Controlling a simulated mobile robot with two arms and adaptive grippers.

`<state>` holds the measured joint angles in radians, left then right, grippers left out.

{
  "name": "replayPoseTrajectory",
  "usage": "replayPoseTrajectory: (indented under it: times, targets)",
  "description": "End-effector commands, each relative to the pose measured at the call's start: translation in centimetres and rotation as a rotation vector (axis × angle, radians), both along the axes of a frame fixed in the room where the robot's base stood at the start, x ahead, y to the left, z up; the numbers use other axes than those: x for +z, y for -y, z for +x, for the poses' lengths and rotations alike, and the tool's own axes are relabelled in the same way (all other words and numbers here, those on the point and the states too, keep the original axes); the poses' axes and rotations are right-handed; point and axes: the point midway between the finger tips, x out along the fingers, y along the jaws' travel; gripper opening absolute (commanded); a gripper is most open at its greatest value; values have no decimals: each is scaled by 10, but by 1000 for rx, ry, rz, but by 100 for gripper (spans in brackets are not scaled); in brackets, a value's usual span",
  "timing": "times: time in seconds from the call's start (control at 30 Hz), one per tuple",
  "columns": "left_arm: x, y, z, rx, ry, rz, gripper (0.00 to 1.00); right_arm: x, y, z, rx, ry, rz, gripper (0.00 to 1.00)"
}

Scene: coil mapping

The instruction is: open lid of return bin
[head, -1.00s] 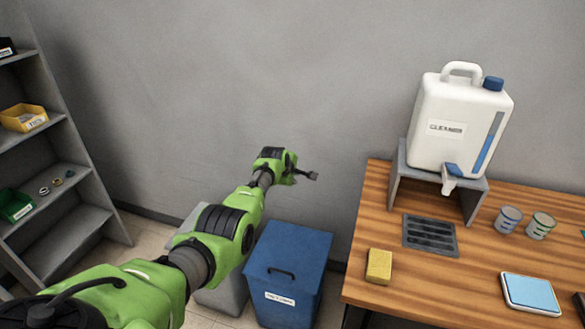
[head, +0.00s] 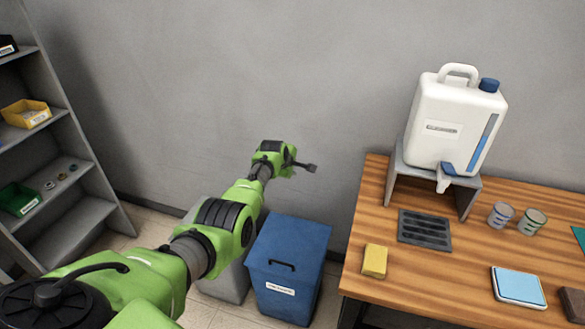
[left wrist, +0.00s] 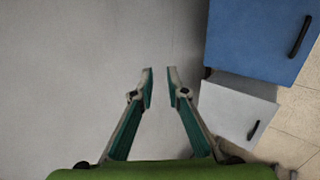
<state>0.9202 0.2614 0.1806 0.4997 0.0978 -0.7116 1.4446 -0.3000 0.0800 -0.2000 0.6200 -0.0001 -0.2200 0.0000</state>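A blue bin (head: 290,243) stands on the floor left of the table, with a dark handle (head: 282,265) on its closed lid and a white front label too blurred to read. A grey bin (head: 228,283) stands left of it, partly hidden by my left arm. I cannot tell from the labels which is the return bin. My left gripper (head: 309,167) is above and behind the blue bin near the wall, touching neither bin. In the left wrist view its fingertips (left wrist: 160,75) are apart with nothing between them; the blue bin (left wrist: 255,40) and grey bin (left wrist: 235,108) show to the right. My right gripper is out of view.
A wooden table (head: 385,293) at right holds a white cleaner jug (head: 452,125) on a grey stand, a yellow sponge (head: 375,261), cups and a blue-topped pad (head: 519,286). A grey shelf (head: 70,235) stands at left. The grey wall is close behind the bins.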

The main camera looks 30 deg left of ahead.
Motion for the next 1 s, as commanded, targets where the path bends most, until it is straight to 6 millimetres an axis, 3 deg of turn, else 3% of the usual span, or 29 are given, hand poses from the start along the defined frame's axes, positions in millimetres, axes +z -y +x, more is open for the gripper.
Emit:
replayPoseTrajectory:
  times: [0.47,1.0]
  targets:
    - [6,1,-4,-1,1,0,14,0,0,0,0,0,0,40]
    - [43,9,-38,-1,1,1,14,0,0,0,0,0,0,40]
